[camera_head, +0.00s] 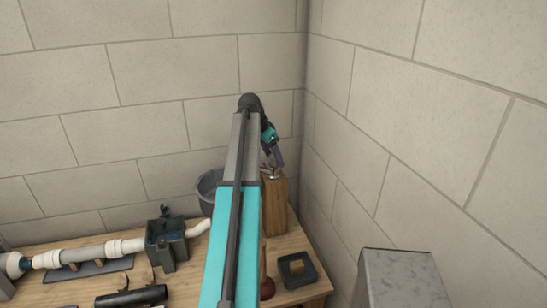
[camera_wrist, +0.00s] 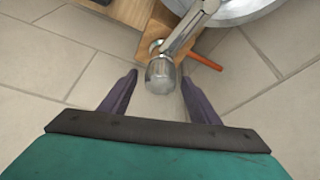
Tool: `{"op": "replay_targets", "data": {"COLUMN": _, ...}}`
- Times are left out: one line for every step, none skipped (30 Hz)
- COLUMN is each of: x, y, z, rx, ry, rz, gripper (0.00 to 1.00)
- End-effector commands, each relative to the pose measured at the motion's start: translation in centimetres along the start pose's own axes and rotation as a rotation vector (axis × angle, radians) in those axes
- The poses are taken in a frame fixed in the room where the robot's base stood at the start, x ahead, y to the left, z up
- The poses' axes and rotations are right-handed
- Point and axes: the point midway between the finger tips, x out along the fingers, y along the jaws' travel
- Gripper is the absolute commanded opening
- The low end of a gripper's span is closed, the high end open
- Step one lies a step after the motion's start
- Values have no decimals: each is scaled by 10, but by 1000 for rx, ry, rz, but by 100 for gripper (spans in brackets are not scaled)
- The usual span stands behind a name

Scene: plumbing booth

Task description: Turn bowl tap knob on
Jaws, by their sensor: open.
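The tap knob (camera_wrist: 160,76) is a rounded metal cap at the end of the tap's metal body (camera_wrist: 185,35). It shows in the middle of the wrist view, between the two dark fingertips of my open gripper (camera_wrist: 158,82). Gaps show on both sides, and I see no contact. In the head view, my gripper (camera_head: 276,152) is just above the small metal tap (camera_head: 270,172) on top of a wooden post (camera_head: 275,205). The grey bowl (camera_head: 207,184) stands left of the post, partly hidden by my arm. Its rim also shows in the wrist view (camera_wrist: 236,12).
A wooden bench (camera_head: 86,287) holds white pipes (camera_head: 90,253), a dark box-like fitting (camera_head: 166,240) and a square black frame (camera_head: 297,270). A red plunger (camera_head: 267,287) stands near the post. Block walls (camera_head: 370,130) meet close behind. A grey metal box (camera_head: 400,280) is at right.

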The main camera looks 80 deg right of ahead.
Motion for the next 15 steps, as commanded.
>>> {"op": "replay_targets", "data": {"x": -1, "y": 0, "z": 0, "rx": 0, "ry": 0, "rz": 0, "gripper": 56}}
{"op": "replay_targets", "data": {"x": -2, "y": 0, "z": 0, "rx": 0, "ry": 0, "rz": -1, "gripper": 56}}
{"op": "replay_targets", "data": {"x": -3, "y": 0, "z": 0, "rx": 0, "ry": 1, "rz": -1, "gripper": 56}}
{"op": "replay_targets", "data": {"x": -4, "y": -1, "z": 0, "rx": 0, "ry": 1, "rz": -1, "gripper": 56}}
{"op": "replay_targets", "data": {"x": -6, "y": -1, "z": 0, "rx": 0, "ry": 1, "rz": -2, "gripper": 56}}
{"op": "replay_targets", "data": {"x": -8, "y": -1, "z": 0, "rx": 0, "ry": 1, "rz": -2, "gripper": 56}}
{"op": "replay_targets", "data": {"x": -10, "y": -1, "z": 0, "rx": 0, "ry": 1, "rz": -2, "gripper": 56}}
{"op": "replay_targets", "data": {"x": -13, "y": -1, "z": 0, "rx": 0, "ry": 1, "rz": -2, "gripper": 56}}
{"op": "replay_targets", "data": {"x": -16, "y": -1, "z": 0, "rx": -1, "ry": 1, "rz": -1, "gripper": 56}}
{"op": "replay_targets", "data": {"x": -18, "y": -1, "z": 0, "rx": -1, "ry": 1, "rz": -1, "gripper": 56}}
{"op": "replay_targets", "data": {"x": -21, "y": -1, "z": 0, "rx": -1, "ry": 1, "rz": -2, "gripper": 56}}
{"op": "replay_targets", "data": {"x": -26, "y": -1, "z": 0, "rx": 0, "ry": 1, "rz": -2, "gripper": 56}}
{"op": "replay_targets", "data": {"x": -29, "y": -1, "z": 0, "rx": 0, "ry": 1, "rz": -3, "gripper": 56}}
{"op": "replay_targets", "data": {"x": -33, "y": -1, "z": 0, "rx": 0, "ry": 1, "rz": -2, "gripper": 56}}
{"op": "replay_targets", "data": {"x": -37, "y": -1, "z": 0, "rx": 0, "ry": 1, "rz": -1, "gripper": 56}}
